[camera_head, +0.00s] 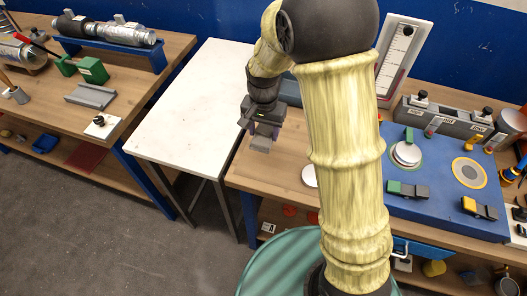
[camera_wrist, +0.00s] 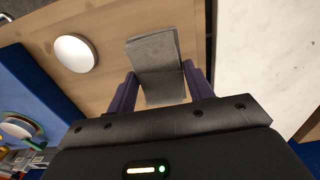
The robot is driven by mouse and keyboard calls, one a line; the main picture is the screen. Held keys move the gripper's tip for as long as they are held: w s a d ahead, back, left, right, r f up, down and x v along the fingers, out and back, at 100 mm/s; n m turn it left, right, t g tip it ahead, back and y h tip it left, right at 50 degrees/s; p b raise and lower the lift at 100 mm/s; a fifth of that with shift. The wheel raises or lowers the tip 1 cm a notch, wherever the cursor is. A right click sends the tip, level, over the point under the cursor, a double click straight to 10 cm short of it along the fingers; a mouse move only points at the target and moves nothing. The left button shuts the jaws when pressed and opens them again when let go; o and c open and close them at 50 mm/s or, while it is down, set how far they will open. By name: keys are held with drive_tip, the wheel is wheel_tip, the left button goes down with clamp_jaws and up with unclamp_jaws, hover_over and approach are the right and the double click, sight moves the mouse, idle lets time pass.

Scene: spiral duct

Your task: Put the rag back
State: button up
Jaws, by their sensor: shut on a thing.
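The rag is a grey folded cloth (camera_wrist: 153,52) in the wrist view, between the two purple fingers of my gripper (camera_wrist: 162,86). The fingers are shut on it, and its far part sticks out beyond them. In the head view my gripper (camera_head: 264,131) points down over the left end of the wooden bench, near the white table. The rag (camera_head: 260,144) shows as a small grey patch below the fingers. I cannot tell whether the rag touches the bench top.
A white round disc (camera_wrist: 75,53) lies on the wooden bench (camera_head: 283,178), partly behind my arm in the head view. A blue board (camera_head: 430,195) with fixtures lies to the right. The white table (camera_head: 190,110) is bare. A cluttered workbench (camera_head: 150,75) stands at left.

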sight(264, 133)
wheel_tip(264, 133, down, 5)
drive_tip(key=shift+w+r, duration=0.1)
drive_tip(key=shift+f+p, duration=0.45)
drive_tip(key=shift+f, duration=1.45)
drive_tip(key=shift+f, duration=0.1)
drive_tip(key=o, duration=0.9)
drive_tip(key=shift+o, duration=0.2)
wheel_tip(264, 133, up, 12)
drive_tip(key=shift+r+b, duration=0.15)
drive_tip(key=shift+b, duration=0.3)
